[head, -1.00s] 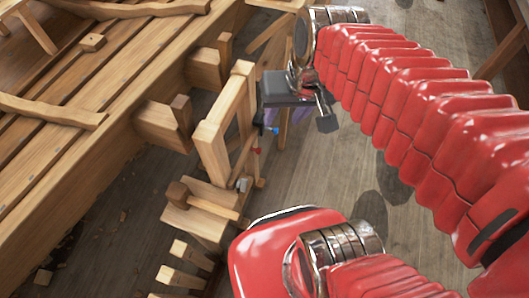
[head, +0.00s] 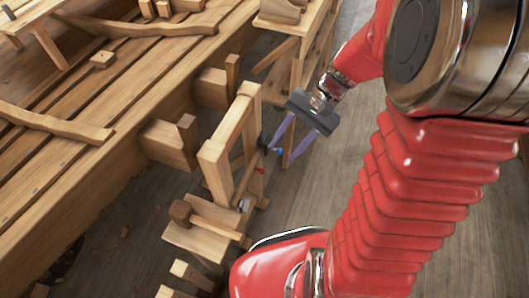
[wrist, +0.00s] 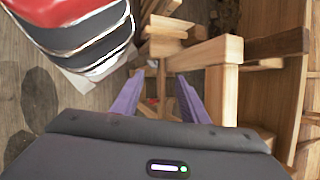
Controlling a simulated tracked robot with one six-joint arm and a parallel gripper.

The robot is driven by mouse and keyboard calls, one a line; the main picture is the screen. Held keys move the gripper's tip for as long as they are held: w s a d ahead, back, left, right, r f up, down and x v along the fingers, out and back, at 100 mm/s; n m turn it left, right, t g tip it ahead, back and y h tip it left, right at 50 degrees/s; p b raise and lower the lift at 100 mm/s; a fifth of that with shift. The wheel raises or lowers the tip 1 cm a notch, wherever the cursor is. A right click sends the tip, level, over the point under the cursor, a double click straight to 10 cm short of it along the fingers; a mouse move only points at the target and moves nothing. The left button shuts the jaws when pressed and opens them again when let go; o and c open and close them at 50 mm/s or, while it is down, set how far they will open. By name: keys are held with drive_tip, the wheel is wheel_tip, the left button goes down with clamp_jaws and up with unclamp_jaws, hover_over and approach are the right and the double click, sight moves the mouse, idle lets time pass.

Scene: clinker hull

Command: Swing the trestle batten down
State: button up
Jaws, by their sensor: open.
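A wooden trestle (head: 213,160) stands beside the planked hull, with an upright frame of pale bars. It also shows in the wrist view (wrist: 222,92). Which bar is the batten I cannot tell for certain; a thin slanting bar low in the frame has small red and blue marks near it. My gripper (head: 283,155) is open, its two purple fingers pointing down and left, just right of the frame in the head view. In the wrist view the fingers (wrist: 159,74) stand apart, with small wooden parts and a red spot seen between them. Contact cannot be told.
The hull planking (head: 90,130) fills the left side, with block ends sticking out toward the trestle. A wooden mallet (head: 205,220) lies on the trestle's low end. A bench (head: 300,40) stands behind. Bare floor (head: 345,170) lies right of my gripper.

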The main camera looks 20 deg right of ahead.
drive_tip(key=d+f+m+t+y, duration=0.2)
drive_tip(key=f+m, duration=0.4)
drive_tip(key=f, duration=0.4)
drive_tip(key=w+d+f+m+t+y, duration=0.1)
drive_tip(key=d+f+m+t+y, duration=0.2)
drive_tip(key=f+m+t, duration=0.3)
drive_tip(key=w+d+f+m+t+y, duration=0.1)
drive_tip(key=d+f+m+t+y, duration=0.2)
drive_tip(key=f+m, duration=0.4)
wheel_tip(320, 180, down, 9)
drive_tip(key=shift+w+d+r+t, duration=0.1)
drive_tip(key=shift+w+d+t, duration=0.1)
drive_tip(key=shift+d+t, duration=0.35)
drive_tip(key=shift+d, duration=0.1)
drive_tip(key=x, duration=1.3)
drive_tip(key=shift+a, duration=0.4)
drive_tip(key=shift+w, duration=0.1)
clamp_jaws()
